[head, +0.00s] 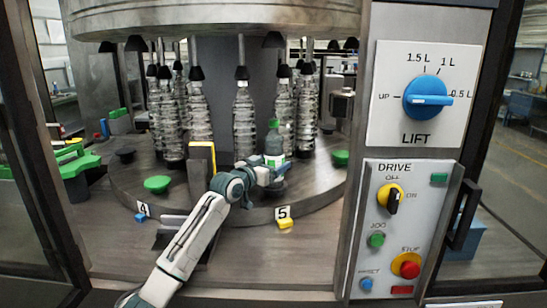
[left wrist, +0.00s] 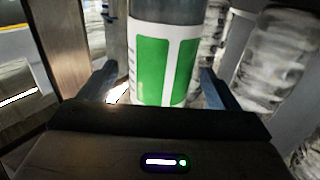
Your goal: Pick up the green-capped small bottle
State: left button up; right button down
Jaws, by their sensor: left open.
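The green-capped small bottle (head: 274,142) stands upright near the front of the round machine table in the head view, by the yellow tag marked 5. In the left wrist view the bottle (left wrist: 163,60) fills the middle, with a white label bearing green panels. My left gripper (head: 268,173) reaches it from the front left, low on its body. In the left wrist view my left gripper's fingers (left wrist: 155,85) stand open, one on each side of the bottle. Whether either finger touches it cannot be told. My right gripper is not in view.
Several clear bottles (head: 242,122) stand behind on the round table (head: 225,197), under black heads. A green pad (head: 157,184) lies to the left and another (head: 341,157) to the right. A dark upright post with yellow (head: 202,160) stands just left of my wrist. The control panel (head: 405,225) is at right.

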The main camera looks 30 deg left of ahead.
aim_at(277, 157)
pick_arm(q)
jog(key=w, duration=0.1)
jog(key=w+p, duration=0.1)
jog(key=w, duration=0.1)
jog(key=shift+w+r, duration=0.25)
jog(key=shift+r, duration=0.1)
jog(key=shift+w+f, duration=0.15)
jog(key=shift+w, duration=0.1)
jog(key=shift+s, duration=0.1)
jog(key=shift+c, duration=0.3)
jog(key=c, duration=1.1)
jog(key=shift+c, duration=1.3)
jog(key=shift+r, duration=0.2)
